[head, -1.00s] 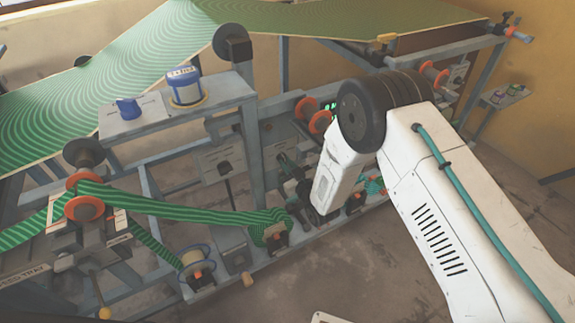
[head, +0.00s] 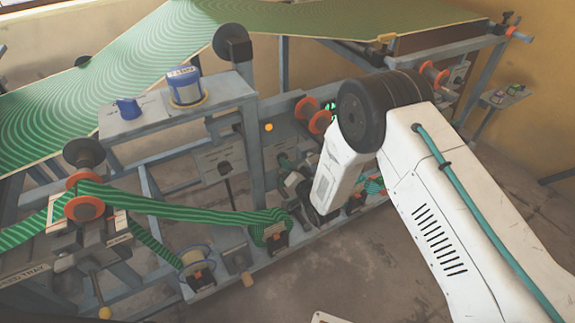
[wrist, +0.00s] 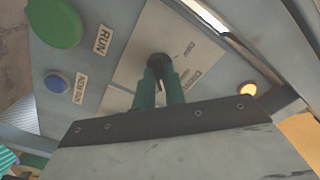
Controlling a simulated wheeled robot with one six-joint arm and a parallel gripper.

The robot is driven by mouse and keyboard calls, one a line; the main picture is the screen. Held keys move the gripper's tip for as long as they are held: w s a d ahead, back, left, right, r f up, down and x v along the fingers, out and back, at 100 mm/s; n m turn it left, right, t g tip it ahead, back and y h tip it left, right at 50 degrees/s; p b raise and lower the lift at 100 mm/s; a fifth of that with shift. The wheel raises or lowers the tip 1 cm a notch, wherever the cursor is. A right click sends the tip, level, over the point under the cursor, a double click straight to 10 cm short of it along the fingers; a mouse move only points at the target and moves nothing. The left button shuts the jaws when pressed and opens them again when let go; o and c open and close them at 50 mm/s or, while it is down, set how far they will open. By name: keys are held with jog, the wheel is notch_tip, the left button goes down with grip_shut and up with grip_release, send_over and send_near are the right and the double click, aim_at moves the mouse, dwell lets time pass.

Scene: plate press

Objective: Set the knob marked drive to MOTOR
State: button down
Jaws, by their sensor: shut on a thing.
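The black knob (wrist: 158,62) shows in the wrist view on a pale plate (wrist: 135,65) with small printed words that are hard to read at this angle. My gripper (wrist: 159,78) has its green fingers shut on the knob from either side. The knob's pointer is mostly hidden by the fingers, so I cannot tell which word it faces.
Beside the plate are a green RUN button (wrist: 55,22) and a blue button (wrist: 56,82). A round orange lamp (wrist: 247,88) glows at the right; an orange lamp (head: 268,127) also shows on the machine frame. Striped green webbing (head: 185,210) runs over rollers at left.

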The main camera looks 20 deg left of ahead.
jog(key=shift+f+m, duration=0.1)
jog(key=shift+m, duration=1.2)
jog(key=c, duration=1.5)
grip_release()
jog(key=shift+o, duration=0.2)
jog(key=v, duration=0.8)
